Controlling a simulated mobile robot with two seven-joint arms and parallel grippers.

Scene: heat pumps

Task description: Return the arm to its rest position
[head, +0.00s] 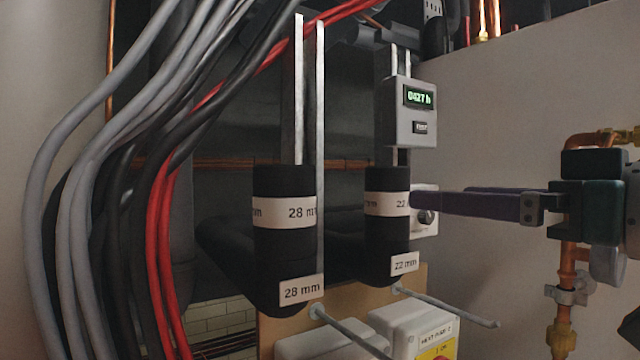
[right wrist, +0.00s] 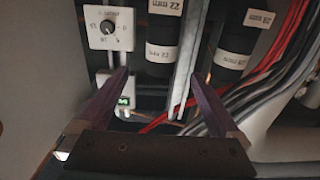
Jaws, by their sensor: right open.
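My right gripper (head: 416,202) comes in from the right in the head view. Its purple fingers are seen edge-on, with the tips in front of the small white dial box (head: 428,222), just right of the black 22 mm pipe (head: 386,240). In the right wrist view, which is upside down, the fingers of the right gripper (right wrist: 160,74) stand wide apart with nothing between them but the background. The dial box (right wrist: 110,28) shows beyond the left finger there. Whether the fingers touch the box or the pipe cannot be told. My left gripper is not in view.
The black 28 mm pipe (head: 284,240) stands left of the 22 mm one. A grey meter (head: 410,125) hangs above the gripper. Two grey levers (head: 445,305) stick out below. Copper pipework (head: 567,300) shows at right. Grey, black and red cables (head: 160,240) fill the left.

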